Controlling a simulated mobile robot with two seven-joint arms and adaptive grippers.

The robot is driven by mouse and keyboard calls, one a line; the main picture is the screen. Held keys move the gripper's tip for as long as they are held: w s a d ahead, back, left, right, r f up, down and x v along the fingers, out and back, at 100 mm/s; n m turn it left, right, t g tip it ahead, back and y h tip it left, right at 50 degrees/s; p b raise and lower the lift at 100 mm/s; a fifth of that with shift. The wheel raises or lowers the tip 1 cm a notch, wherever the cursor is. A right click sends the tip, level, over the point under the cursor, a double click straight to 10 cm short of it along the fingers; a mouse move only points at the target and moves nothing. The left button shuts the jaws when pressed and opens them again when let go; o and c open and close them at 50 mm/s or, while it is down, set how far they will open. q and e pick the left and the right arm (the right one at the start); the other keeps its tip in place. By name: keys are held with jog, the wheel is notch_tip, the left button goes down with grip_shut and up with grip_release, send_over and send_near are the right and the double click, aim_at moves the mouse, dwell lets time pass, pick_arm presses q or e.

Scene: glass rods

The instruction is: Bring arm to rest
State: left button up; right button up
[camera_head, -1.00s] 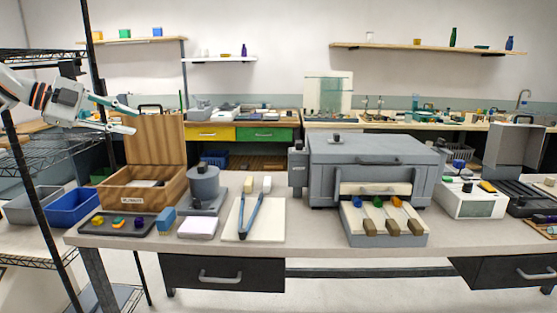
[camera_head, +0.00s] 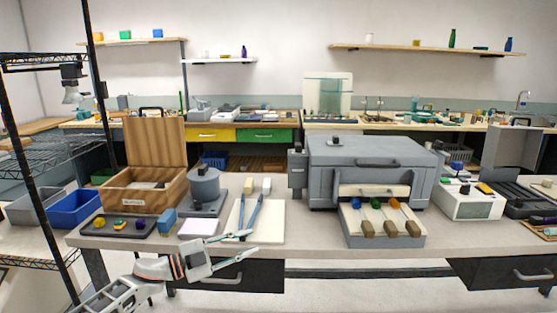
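My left gripper (camera_head: 252,243) is in front of the workbench's near edge, at the lower left, with its arm coming up from the bottom left. Its teal-tipped fingers are apart, with nothing seen between them. They overlap the lower end of the blue tongs (camera_head: 254,212) on the cream board (camera_head: 272,228) in the picture; I cannot tell whether they touch. Three rods with blue, green and orange tips and wooden ends lie on the grey tray (camera_head: 384,242) in front of the grey furnace (camera_head: 365,160). My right gripper is not in view.
An open wooden box (camera_head: 124,197), a dark tray (camera_head: 100,225) of small coloured pieces and a grey round device (camera_head: 204,184) stand on the bench's left. A white device (camera_head: 470,202) stands right of the furnace. Bare bench (camera_head: 300,236) lies between board and tray.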

pick_arm(q)
jog(key=s+f+n+t+y, duration=0.65)
jog(key=s+f+n, duration=0.55)
jog(key=s+f, duration=0.4)
jog(key=s+a+f+n+g+y, duration=0.1)
jog(key=s+a+f+n+y, duration=0.1)
jog(key=s, duration=0.5)
jog(key=s+a+f+n+g+y+p, duration=0.1)
jog(key=s+a+f+n+g+y, duration=0.1)
jog(key=s+a+f, duration=0.3)
jog(key=s+a+f+n+g+y, duration=0.1)
jog(key=s+a+f+n+y, duration=0.1)
jog(key=s+f, duration=0.5)
jog(key=s+a+y, duration=0.1)
jog(key=s+a, duration=0.1)
jog(key=s, duration=0.2)
jog(key=shift+g, duration=0.35)
